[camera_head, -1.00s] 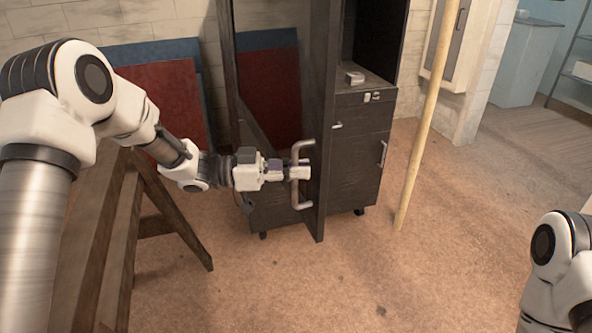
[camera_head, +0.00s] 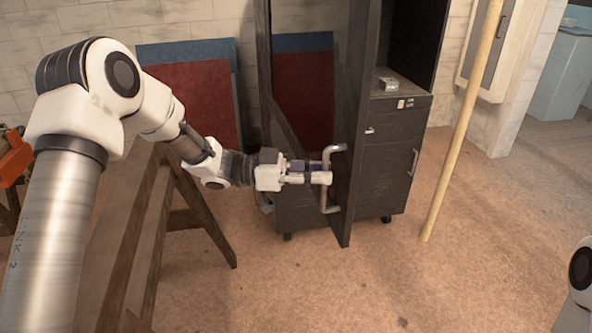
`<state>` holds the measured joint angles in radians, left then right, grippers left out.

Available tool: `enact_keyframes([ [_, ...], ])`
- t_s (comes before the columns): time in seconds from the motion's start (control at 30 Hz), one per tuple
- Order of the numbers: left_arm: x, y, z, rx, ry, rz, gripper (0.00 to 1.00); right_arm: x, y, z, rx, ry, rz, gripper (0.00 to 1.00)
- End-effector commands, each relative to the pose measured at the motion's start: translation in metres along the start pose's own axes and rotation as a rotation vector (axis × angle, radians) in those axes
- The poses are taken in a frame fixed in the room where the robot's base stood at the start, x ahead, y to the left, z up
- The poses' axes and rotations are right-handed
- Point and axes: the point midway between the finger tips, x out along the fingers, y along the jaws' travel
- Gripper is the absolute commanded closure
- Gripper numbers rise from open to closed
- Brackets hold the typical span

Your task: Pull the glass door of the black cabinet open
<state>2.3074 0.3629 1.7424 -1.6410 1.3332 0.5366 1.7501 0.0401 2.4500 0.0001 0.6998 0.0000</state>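The black cabinet (camera_head: 395,135) stands against the back wall. Its framed door (camera_head: 352,120) is swung open, standing out from the cabinet front towards me. A red panel shows through the glass (camera_head: 303,95). The door's pale bar handle (camera_head: 334,208) is upright near the free edge. My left gripper (camera_head: 322,177) is at the middle of this handle, its fingers level and overlapping the bar. I cannot tell whether the fingers press on the bar or stand apart around it. My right gripper is out of view; only a bit of my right arm shows at the lower right.
A wooden trestle (camera_head: 180,215) stands at the left, under my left arm. A pale pole (camera_head: 462,125) leans right of the cabinet. A small object (camera_head: 389,84) lies on the cabinet's shelf. An orange thing (camera_head: 13,160) is at the left edge. The floor in front is clear.

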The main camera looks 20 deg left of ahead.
Motion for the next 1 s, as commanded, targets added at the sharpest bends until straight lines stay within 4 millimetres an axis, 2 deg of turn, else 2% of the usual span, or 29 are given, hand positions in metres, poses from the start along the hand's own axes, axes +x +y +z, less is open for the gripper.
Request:
enact_keyframes([
  [0.2, -0.057, -0.001, -0.001, 0.0, 0.007, -0.007, 0.75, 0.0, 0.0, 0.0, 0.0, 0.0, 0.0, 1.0],
  [0.4, -0.096, -0.001, -0.001, 0.002, 0.005, -0.005, 0.75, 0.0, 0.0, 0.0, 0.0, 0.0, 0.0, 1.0],
  [0.53, -0.103, 0.0, 0.0, 0.001, 0.002, -0.003, 0.75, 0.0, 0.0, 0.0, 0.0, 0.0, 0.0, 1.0],
  [0.93, -0.103, 0.0, 0.0, 0.0, 0.001, -0.002, 0.75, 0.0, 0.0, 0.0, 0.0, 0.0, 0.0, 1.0],
  [1.0, -0.103, 0.0, 0.006, -0.008, -0.002, -0.002, 0.75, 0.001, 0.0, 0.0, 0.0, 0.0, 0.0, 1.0],
])
